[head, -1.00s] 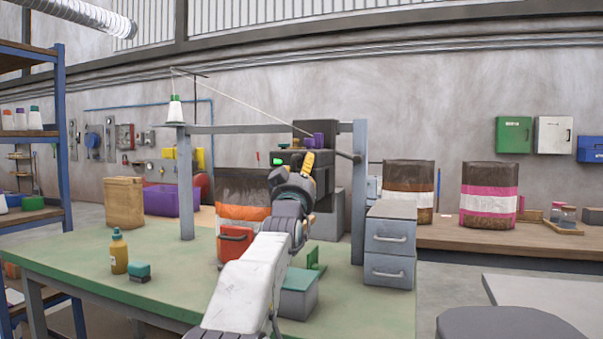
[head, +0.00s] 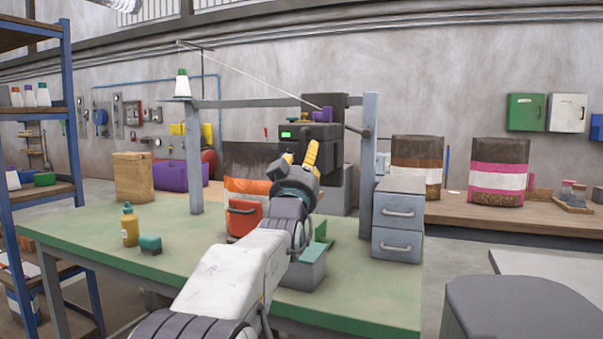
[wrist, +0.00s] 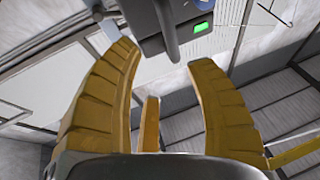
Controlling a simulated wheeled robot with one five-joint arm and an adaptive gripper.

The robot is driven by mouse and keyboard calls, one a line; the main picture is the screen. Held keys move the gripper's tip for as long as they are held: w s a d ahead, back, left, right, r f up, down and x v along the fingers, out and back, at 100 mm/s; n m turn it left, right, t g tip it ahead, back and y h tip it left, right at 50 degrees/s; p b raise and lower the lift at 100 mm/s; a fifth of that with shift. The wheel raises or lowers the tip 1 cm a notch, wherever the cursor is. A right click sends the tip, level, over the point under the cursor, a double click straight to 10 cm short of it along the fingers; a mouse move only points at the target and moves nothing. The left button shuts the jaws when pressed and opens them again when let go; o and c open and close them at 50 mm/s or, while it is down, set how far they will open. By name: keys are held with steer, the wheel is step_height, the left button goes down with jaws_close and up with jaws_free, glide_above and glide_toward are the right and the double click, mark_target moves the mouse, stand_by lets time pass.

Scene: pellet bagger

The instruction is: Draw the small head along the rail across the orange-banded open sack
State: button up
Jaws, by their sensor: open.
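The small head (head: 322,138) is a dark box with a lit green display, hanging at the rail (head: 245,103) near its right end. It also shows at the top of the wrist view (wrist: 150,15), with a dark bar-like handle hanging from it. My gripper (head: 303,158) has yellow fingers and is just below and in front of the head. In the wrist view it is open (wrist: 165,58) and empty, with the handle beyond the fingertips; contact cannot be told.
Grey drawers (head: 398,218) stand to the right. A thread runs from a cone (head: 182,86) to the head.

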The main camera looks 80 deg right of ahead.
steer(key=shift+v, duration=2.2)
